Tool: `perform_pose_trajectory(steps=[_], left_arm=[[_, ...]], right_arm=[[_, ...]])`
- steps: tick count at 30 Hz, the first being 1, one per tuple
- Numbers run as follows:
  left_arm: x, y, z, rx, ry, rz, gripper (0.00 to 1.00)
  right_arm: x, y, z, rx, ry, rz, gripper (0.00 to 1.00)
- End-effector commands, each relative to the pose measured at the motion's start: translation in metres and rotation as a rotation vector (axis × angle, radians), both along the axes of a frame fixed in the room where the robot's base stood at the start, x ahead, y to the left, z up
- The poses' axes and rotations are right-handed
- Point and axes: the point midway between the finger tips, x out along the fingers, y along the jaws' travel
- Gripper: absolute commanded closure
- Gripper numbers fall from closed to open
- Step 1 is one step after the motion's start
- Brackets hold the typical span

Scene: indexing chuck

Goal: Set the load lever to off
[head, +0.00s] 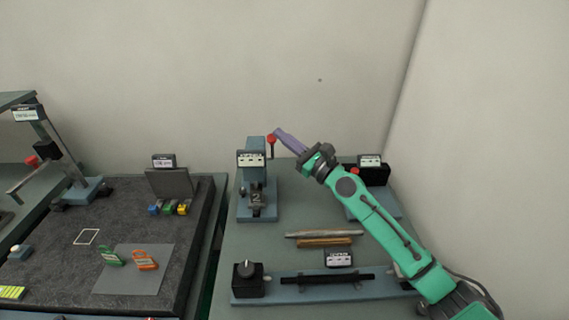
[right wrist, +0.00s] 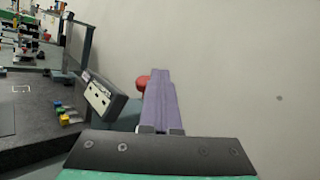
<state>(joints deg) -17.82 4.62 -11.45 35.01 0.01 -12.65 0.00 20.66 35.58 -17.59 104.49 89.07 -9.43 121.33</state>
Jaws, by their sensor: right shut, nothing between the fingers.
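A blue machine (head: 250,185) with a labelled head stands on the right-hand bench. Its lever ends in a red knob (head: 272,138) beside the top of the head. My right gripper (head: 279,135) is shut and empty, its purple fingers at or very near the knob. In the right wrist view the fingers (right wrist: 158,85) point ahead and the red knob (right wrist: 142,82) shows just left of them, partly hidden. I cannot tell whether they touch. The machine's label box (right wrist: 103,95) is further left there. My left gripper is not in view.
A black device with a red button (head: 375,173) stands behind my right arm. Two rods (head: 324,238) lie on the bench. A black dial box (head: 248,278) is in front. A dark table (head: 50,255) with small blocks stands left.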

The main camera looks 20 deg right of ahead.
Motion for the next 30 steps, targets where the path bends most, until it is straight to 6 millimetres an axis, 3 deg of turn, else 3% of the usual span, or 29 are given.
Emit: perform_pose_trajectory(steps=[5,12,30], left_arm=[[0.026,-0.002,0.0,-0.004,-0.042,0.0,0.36],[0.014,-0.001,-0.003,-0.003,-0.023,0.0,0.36],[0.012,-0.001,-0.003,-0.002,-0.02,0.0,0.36]], right_arm=[[0.014,-0.002,-0.002,-0.004,0.015,0.003,1.0],[0.023,-0.005,0.003,-0.005,0.013,0.002,1.0],[0.024,-0.006,0.003,-0.006,0.013,0.002,1.0]])
